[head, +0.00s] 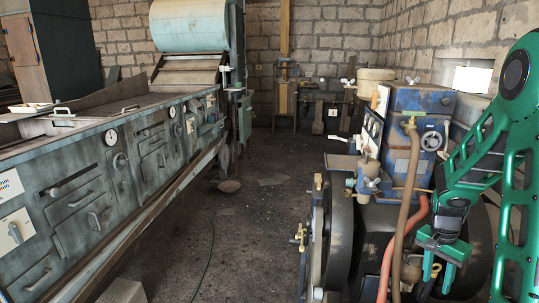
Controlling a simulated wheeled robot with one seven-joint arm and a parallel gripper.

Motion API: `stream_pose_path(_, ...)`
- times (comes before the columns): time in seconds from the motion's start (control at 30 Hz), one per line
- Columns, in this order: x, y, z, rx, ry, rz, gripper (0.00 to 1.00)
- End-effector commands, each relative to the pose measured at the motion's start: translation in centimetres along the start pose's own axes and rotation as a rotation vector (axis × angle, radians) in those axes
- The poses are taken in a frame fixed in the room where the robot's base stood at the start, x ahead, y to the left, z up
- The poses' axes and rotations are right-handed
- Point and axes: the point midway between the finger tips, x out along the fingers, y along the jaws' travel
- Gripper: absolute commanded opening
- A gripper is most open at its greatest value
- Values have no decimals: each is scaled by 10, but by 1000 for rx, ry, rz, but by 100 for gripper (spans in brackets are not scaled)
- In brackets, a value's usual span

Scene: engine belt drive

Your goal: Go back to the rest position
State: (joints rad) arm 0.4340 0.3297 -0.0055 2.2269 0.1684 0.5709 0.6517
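My green arm comes in from the right edge and bends down over the engine. My gripper (437,279) hangs at the lower right, fingers pointing down, in front of the dark wheel (481,245). Its two fingers stand apart, and I see nothing held between them. The blue engine (408,101) stands just left of the arm, with a large dark flywheel (339,235) at its lower left. Brown and red pipes run down its front, left of the gripper. I cannot tell whether the fingers touch anything; the arm hides part of the engine's right side.
A long grey-green machine bench (125,160) with drawers and gauges fills the left. A block wall (325,40) closes the back.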

Motion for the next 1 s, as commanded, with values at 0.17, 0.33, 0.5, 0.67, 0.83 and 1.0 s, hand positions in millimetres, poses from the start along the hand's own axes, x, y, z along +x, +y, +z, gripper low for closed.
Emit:
stream_pose_path(0.17,-54,32,26,-114,5,-7,37)
stream_pose_path(0.33,-92,64,57,-221,-3,-19,37)
stream_pose_path(0.5,-122,98,91,-333,-18,-42,37)
stream_pose_path(0.67,-142,129,126,-443,-35,-75,37)
stream_pose_path(0.83,-152,156,158,-547,-53,-113,37)
stream_pose_path(1.0,-156,172,177,-610,-67,-137,37)
